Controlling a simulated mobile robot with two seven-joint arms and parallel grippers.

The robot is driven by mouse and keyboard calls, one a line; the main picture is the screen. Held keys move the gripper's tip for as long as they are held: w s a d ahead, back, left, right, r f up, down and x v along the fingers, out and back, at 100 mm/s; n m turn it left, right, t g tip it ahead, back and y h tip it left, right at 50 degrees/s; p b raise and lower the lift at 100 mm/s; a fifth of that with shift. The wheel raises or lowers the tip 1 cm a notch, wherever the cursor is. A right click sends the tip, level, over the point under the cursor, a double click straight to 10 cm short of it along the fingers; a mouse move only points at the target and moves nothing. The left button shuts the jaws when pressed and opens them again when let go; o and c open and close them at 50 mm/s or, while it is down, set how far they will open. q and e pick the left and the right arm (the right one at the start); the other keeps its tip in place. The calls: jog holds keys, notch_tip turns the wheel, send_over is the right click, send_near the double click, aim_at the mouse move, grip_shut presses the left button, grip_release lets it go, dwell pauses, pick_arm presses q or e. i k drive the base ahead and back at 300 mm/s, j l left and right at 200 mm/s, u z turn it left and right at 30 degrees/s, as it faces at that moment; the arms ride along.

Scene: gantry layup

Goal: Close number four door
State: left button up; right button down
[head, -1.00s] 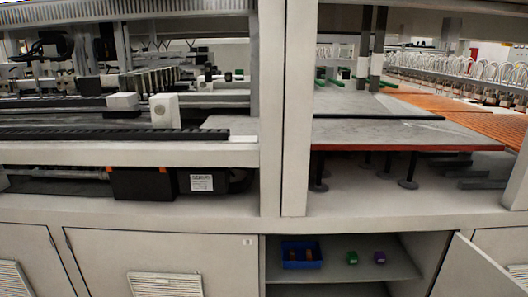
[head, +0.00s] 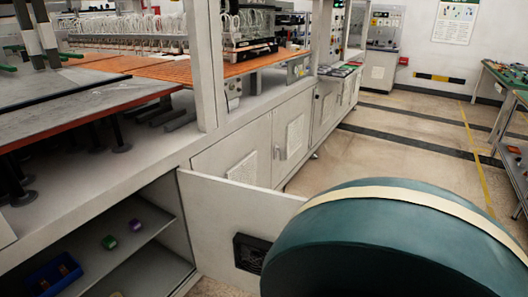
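A light grey cabinet door (head: 235,208) stands open, swung out from the cabinet front towards me. I can read no number on it. A dark vent (head: 250,252) sits low on its visible face. The opening to its left shows a shelf (head: 128,248) with a blue bin (head: 52,282), a green block (head: 109,242) and a purple block (head: 136,225). A large dark teal rounded shape with a cream band hides the door's right end and the floor there. Neither gripper is in view.
Closed cabinet doors (head: 233,156) continue along the gantry base beyond the open door. Orange slatted bed (head: 150,68) and a grey table plate (head: 80,105) lie above. Clear floor (head: 400,135) extends to the right, with a green-topped workbench (head: 500,80) at the far right.

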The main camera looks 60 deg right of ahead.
aim_at(223, 216)
jog(key=k+l+u, duration=0.1)
jog(key=k+l, duration=0.3)
jog(key=l, duration=0.2)
jog(key=k+l+u, duration=0.15)
jog(key=k+l, duration=0.25)
jog(key=l, duration=0.2)
jog(key=k+l+u, duration=0.1)
jog(key=k+l, duration=0.3)
jog(key=l, duration=0.15)
jog(key=k+l, duration=0.15)
jog(key=l, duration=0.2)
jog(key=k+l+u, duration=0.15)
jog(key=l, duration=0.15)
jog(key=k+l, duration=0.2)
jog(key=l, duration=0.15)
jog(key=l+u, duration=0.1)
jog(key=l, duration=0.25)
jog(key=k+l+u, duration=0.1)
jog(key=l, duration=0.25)
jog(key=k+l+u, duration=0.1)
jog(key=l, duration=0.25)
jog(key=l+u, duration=0.2)
jog(key=l, duration=1.55)
jog(key=k+l+u, duration=0.1)
jog(key=l, duration=0.2)
jog(key=k+l+u, duration=0.15)
jog(key=l, duration=0.15)
jog(key=i, duration=0.05)
